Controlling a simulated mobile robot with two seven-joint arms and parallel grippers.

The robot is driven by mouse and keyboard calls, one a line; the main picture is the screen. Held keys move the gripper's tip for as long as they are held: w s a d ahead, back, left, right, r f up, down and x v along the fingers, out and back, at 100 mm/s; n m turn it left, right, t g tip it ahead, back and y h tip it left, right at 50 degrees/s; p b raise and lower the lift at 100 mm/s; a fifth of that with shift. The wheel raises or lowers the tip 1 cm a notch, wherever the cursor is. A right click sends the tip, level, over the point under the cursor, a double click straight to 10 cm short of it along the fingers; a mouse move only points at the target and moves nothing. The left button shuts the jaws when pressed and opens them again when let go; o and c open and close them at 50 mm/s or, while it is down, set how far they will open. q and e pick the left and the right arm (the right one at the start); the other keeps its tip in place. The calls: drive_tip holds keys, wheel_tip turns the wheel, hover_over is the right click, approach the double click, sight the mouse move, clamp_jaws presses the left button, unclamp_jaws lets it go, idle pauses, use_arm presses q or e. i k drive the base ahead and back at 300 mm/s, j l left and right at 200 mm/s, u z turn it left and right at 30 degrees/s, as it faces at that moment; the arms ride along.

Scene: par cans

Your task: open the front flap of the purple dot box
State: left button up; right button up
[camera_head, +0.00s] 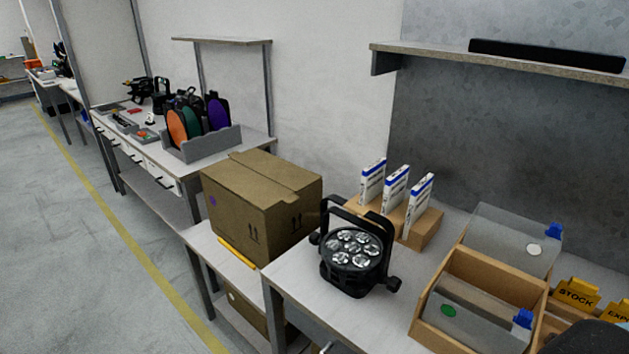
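The purple dot box (285,219) is a brown cardboard box standing on a low white table left of the centre. Its purple dot (213,200) is on the left face. One flap edge by the seam looks slightly raised. I cannot tell for certain which flap is the front one. Neither of my grippers is in view.
A black par can (352,250) stands on the worktable just right of the box. A wooden crate (490,268), a grey bin (203,144) with coloured discs and a wall shelf (500,58) are around.

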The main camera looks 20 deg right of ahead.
sight(257, 190)
drive_tip(key=i+j+z, duration=0.55)
drive_tip(key=i+z, duration=0.15)
drive_tip(key=i+j+z, duration=0.35)
drive_tip(key=k+j, duration=0.05)
drive_tip(key=k, duration=0.05)
